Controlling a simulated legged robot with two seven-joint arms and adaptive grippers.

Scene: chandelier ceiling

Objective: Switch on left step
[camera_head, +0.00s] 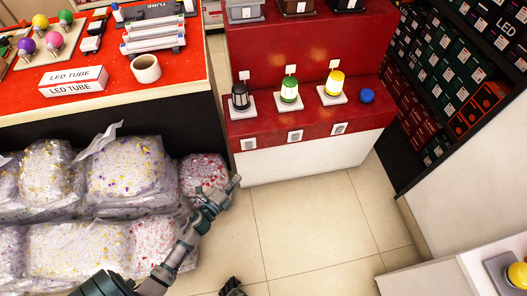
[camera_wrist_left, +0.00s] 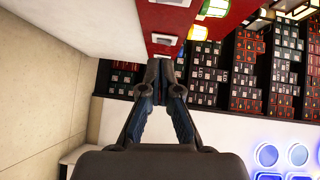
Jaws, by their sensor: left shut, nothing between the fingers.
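A red stepped display (camera_head: 300,115) stands at the top centre in the head view. Its lower step carries a black lamp (camera_head: 240,98), a green lamp (camera_head: 289,92) and a yellow lamp (camera_head: 333,86) on white bases. Three white switch plates are on its front: left (camera_head: 249,144), middle (camera_head: 295,135) and right (camera_head: 339,128). My left gripper (camera_head: 236,182) is shut and empty, below and left of the left plate, apart from it. In the left wrist view the shut fingertips (camera_wrist_left: 160,64) point toward a white plate (camera_wrist_left: 165,39). My right gripper (camera_head: 232,287) barely shows at the bottom edge.
Clear bags of coloured bits (camera_head: 128,172) are stacked at left, beside my left arm. A red-topped counter (camera_head: 110,95) holds bulbs and LED tubes. A blue object (camera_head: 367,96) sits on the step. Shelves of boxes (camera_head: 455,65) stand right. The tiled floor (camera_head: 305,215) is clear.

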